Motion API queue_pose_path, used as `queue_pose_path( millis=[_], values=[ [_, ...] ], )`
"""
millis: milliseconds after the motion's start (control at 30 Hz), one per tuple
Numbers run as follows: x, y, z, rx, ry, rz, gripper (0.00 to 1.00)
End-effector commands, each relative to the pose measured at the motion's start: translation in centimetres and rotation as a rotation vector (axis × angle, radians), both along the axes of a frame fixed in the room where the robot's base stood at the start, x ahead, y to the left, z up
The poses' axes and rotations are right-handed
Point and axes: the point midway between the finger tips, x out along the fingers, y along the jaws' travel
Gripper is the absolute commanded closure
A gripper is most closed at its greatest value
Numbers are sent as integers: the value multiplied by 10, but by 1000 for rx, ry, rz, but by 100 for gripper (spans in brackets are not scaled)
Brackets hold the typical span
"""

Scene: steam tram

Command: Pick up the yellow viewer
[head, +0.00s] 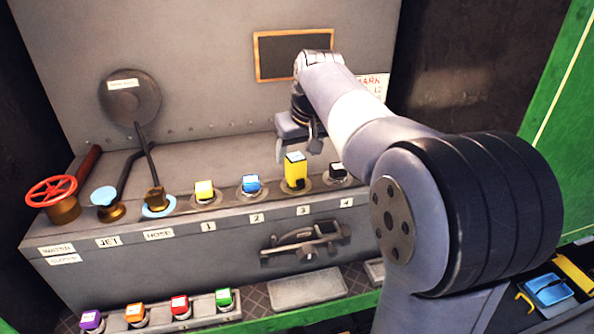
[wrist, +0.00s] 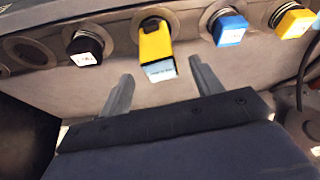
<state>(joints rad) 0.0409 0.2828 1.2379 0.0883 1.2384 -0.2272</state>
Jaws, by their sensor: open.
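The yellow viewer (head: 295,170) is a tall yellow block with a pale label on top and a dark patch low on its front. It stands in a round socket above the label 3. In the wrist view the viewer (wrist: 156,48) is at upper middle, beyond and between the fingertips. My gripper (head: 314,142) is open and empty, just behind and above the viewer in the head view. Its two fingers also show in the wrist view (wrist: 160,72), with the jaws apart and not visibly touching anything.
A blue-topped plug (head: 251,185) and a yellow-topped plug (head: 204,191) stand left of the viewer, a black plug (head: 338,173) right. A red valve wheel (head: 51,192) and levers are at far left. Several coloured plugs sit in a lower rack (head: 155,318).

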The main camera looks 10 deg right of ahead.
Motion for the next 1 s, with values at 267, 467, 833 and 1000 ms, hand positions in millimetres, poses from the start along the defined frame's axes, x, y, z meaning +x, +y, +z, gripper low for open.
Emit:
queue_pose_path(
  millis=[267,467,833,1000],
  values=[
    [7,2,-23,-1,4,1,38],
    [16,3,-52,-2,3,1,38],
    [19,4,-60,-2,-1,1,41],
    [19,4,-59,-2,-1,0,55]
  ],
)
